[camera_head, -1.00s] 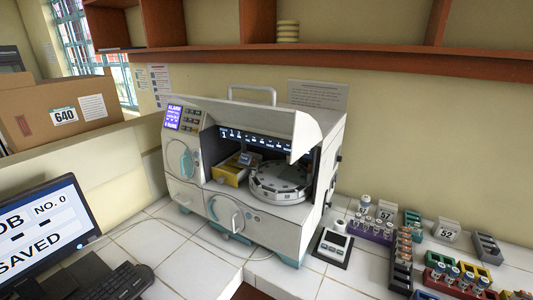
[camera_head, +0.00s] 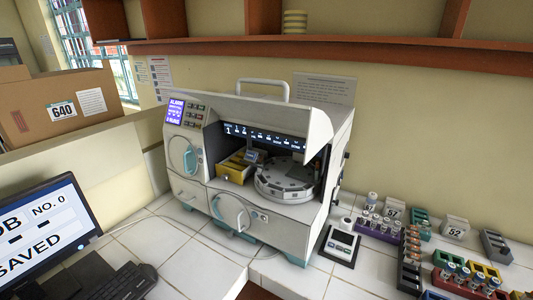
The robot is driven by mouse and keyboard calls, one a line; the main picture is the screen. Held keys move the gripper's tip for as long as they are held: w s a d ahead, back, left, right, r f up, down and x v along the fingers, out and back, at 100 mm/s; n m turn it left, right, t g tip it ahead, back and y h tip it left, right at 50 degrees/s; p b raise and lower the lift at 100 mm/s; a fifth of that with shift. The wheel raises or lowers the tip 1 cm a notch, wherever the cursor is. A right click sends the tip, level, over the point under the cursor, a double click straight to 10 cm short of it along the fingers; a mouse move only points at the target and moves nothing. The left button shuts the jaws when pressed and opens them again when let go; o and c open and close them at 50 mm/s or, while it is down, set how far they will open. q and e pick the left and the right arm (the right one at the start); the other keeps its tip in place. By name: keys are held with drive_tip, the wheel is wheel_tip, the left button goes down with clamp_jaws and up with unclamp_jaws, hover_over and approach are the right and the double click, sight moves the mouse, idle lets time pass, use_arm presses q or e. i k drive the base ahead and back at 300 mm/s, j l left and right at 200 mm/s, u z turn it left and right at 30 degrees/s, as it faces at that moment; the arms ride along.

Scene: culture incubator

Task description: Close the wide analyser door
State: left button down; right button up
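The white analyser (camera_head: 183,185) stands on the tiled counter. Its wide door (camera_head: 315,128) is raised, seen as the white panel along the top of the wide opening. Inside the opening are a round grey carousel (camera_head: 285,183) and a yellow block (camera_head: 232,170). A bar handle (camera_head: 262,82) stands on top of the machine. The lower front panel has a round plate with a curved handle (camera_head: 241,215). Neither of my grippers shows in the head view.
A monitor (camera_head: 40,235) and keyboard (camera_head: 118,283) are at the lower left. A small device (camera_head: 340,245) stands just right of the analyser. Several vial racks (camera_head: 378,228) fill the right counter. A red-brown shelf (camera_head: 380,48) runs above. The tiles before the analyser (camera_head: 190,260) are clear.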

sight(312, 121)
drive_tip(key=l+u, duration=0.25)
drive_tip(key=l, duration=0.4)
drive_tip(key=l+u, duration=0.25)
drive_tip(key=l, duration=0.4)
